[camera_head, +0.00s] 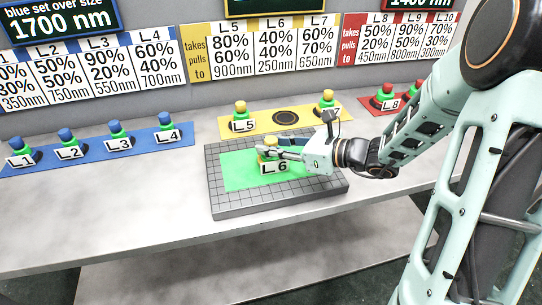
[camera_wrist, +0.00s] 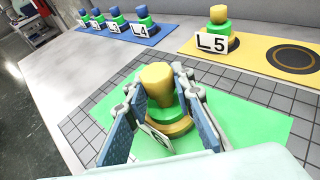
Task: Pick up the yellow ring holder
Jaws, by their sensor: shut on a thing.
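The yellow-knobbed ring holder labelled L6 (camera_head: 275,168) is at the green sheet (camera_head: 235,172) on the gridded grey plate (camera_head: 235,207). In the wrist view its yellow knob (camera_wrist: 158,82) rises above a green ring and a yellowish base, with its label partly hidden. My gripper (camera_head: 268,152) reaches in from the right, its blue-padded fingers on both sides of the holder, shut on it. In the wrist view my gripper (camera_wrist: 160,92) hides part of the base. I cannot tell whether the base touches the sheet.
Behind the plate, a yellow mat (camera_head: 262,123) bears L5 (camera_head: 241,118), an empty dark circle (camera_head: 286,117) and another yellow-knobbed holder (camera_head: 328,103). Blue-knobbed holders stand on a blue mat (camera_head: 95,152) at left. A red mat (camera_head: 372,108) with red-knobbed holders is at right.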

